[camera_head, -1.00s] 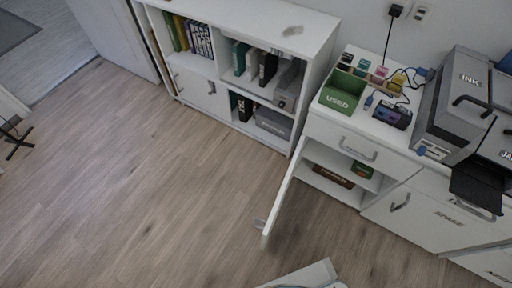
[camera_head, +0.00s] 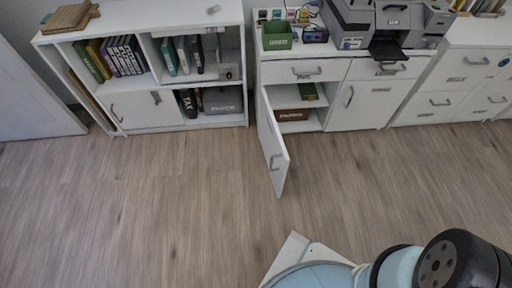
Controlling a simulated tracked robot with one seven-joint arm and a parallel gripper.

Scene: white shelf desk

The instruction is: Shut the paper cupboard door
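The paper cupboard door (camera_head: 271,146) is a white panel with a grey handle. It stands wide open, hinged at the left side of the cupboard and swung out over the floor. Inside the cupboard (camera_head: 287,97) there are shelves with a brown box (camera_head: 292,115) and a green item (camera_head: 308,91). My arm shows at the bottom right of the head view, well in front of the door and apart from it. My gripper's fingers are not in view.
A white bookcase (camera_head: 185,23) stands to the left and a drawer cabinet (camera_head: 450,85) to the right. A green bin (camera_head: 277,36) and a printer (camera_head: 376,20) sit on the desk top. The wooden floor (camera_head: 140,200) in front is clear.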

